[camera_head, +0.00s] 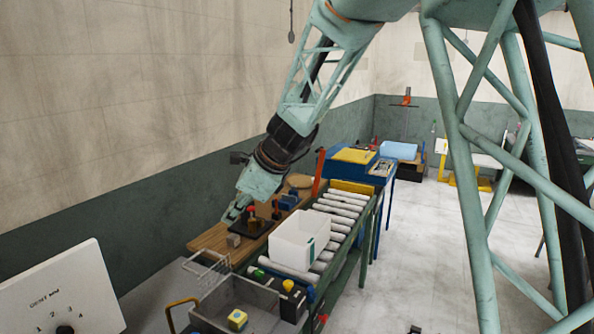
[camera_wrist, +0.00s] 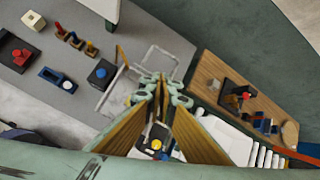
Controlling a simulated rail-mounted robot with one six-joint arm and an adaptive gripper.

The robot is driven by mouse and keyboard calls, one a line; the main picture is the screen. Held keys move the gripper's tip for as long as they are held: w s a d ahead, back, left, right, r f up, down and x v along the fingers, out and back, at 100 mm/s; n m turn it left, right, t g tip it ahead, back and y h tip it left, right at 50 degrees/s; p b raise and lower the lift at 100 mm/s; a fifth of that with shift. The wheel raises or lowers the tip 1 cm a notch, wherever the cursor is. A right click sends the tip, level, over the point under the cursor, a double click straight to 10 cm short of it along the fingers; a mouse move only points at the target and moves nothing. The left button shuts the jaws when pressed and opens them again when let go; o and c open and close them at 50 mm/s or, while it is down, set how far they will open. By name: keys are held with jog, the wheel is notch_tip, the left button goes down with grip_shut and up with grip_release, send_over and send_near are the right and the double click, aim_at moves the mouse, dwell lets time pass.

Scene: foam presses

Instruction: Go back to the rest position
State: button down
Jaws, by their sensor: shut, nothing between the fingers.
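My gripper (camera_head: 236,212) hangs over the wooden worktop (camera_head: 209,239) at the wall side of the bench, pointing down. Near it in the head view is a dark base (camera_head: 250,229) carrying small red and brown parts; contact cannot be told. In the wrist view the green fingertips of my gripper (camera_wrist: 160,87) are together, with nothing seen between them. The wooden worktop (camera_wrist: 210,68) lies right of the fingers there, with the dark base (camera_wrist: 230,92) on it.
A white bin (camera_head: 298,242) stands on the roller conveyor (camera_head: 343,205). A wire basket (camera_head: 208,272) and a white dial panel (camera_head: 62,291) are in front. A blue bench (camera_head: 346,168) stands behind. Open floor (camera_head: 420,240) lies right.

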jog(key=s+d+r+n+h+b, duration=0.1)
jog(key=s+d+r+n+b, duration=0.15)
jog(key=s+d, duration=0.45)
jog(key=s+d+r+n+b, duration=0.1)
jog(key=s+d+n+b, duration=0.1)
jog(key=s+d+n, duration=0.35)
jog(key=s+d+r+n+h+b, duration=0.1)
jog(key=s+d+n+b, duration=0.1)
jog(key=s+d, duration=0.65)
jog(key=s+d+f+n+h+b, duration=0.1)
jog(key=s+d+f+n+b, duration=0.1)
jog(key=s+d, duration=0.4)
jog(key=s+d+f+n+h+b, duration=0.2)
jog(key=s+d, duration=0.4)
jog(key=s, duration=0.6)
jog(key=s+d+f+n+h+b, duration=0.1)
jog(key=s+d+f+n, duration=0.3)
jog(key=s, duration=0.5)
jog(key=d+f+b, duration=0.1)
jog(key=d, duration=0.1)
jog(key=shift+s+d+n+b, duration=0.3)
jog(key=shift+s, duration=0.05)
jog(key=shift+a+r, duration=0.1)
jog(key=shift+r, duration=0.05)
